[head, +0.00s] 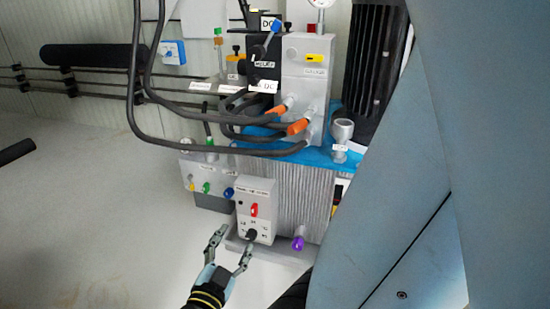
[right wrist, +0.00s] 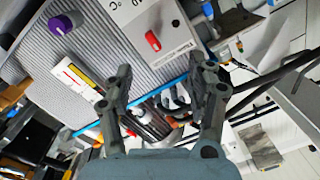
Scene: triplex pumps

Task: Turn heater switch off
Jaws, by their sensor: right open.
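A light grey control box (head: 240,222) is fixed on the front of the ribbed grey tank. It carries a red switch (head: 254,210) and, below it, a black knob (head: 251,234). Its small labels are too blurred to tell which control is the heater switch. My right gripper (head: 235,239) is open and empty, just left of the box's lower part, with one fingertip near the black knob. In the right wrist view, the open jaws (right wrist: 166,76) point toward the tank, with the red switch (right wrist: 153,41) above and ahead of them, apart from both fingers. My left gripper is not in view.
A purple knob (head: 298,243) is on the tank's lower right, also in the wrist view (right wrist: 65,22). Green (head: 206,187) and blue (head: 228,192) knobs sit left of the box. Black hoses (head: 225,143) and orange handles (head: 297,127) are above.

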